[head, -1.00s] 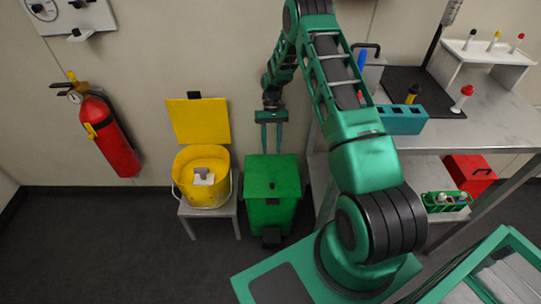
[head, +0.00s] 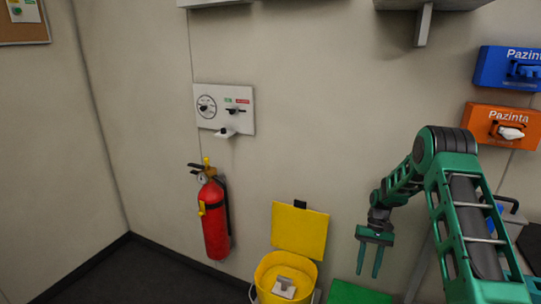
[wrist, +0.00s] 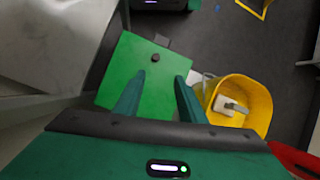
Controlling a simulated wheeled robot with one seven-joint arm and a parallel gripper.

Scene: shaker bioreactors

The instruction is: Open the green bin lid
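The green bin lid (wrist: 128,66) lies flat and shut, with a small dark knob (wrist: 155,58) on top, in the wrist view. In the head view only part of the lid (head: 357,293) shows at the bottom edge; the rest of the bin is cut off. My gripper (head: 369,273) hangs with its fingers pointing down above the lid. In the wrist view my gripper (wrist: 160,77) is open and empty, with the knob framed beyond the fingertips. I see no contact with the lid.
A yellow bin (head: 265,275) with its lid (head: 299,228) raised stands left of the green bin. A red fire extinguisher (head: 214,217) hangs on the wall. A pale metal surface (wrist: 45,45) borders the lid on the left in the wrist view.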

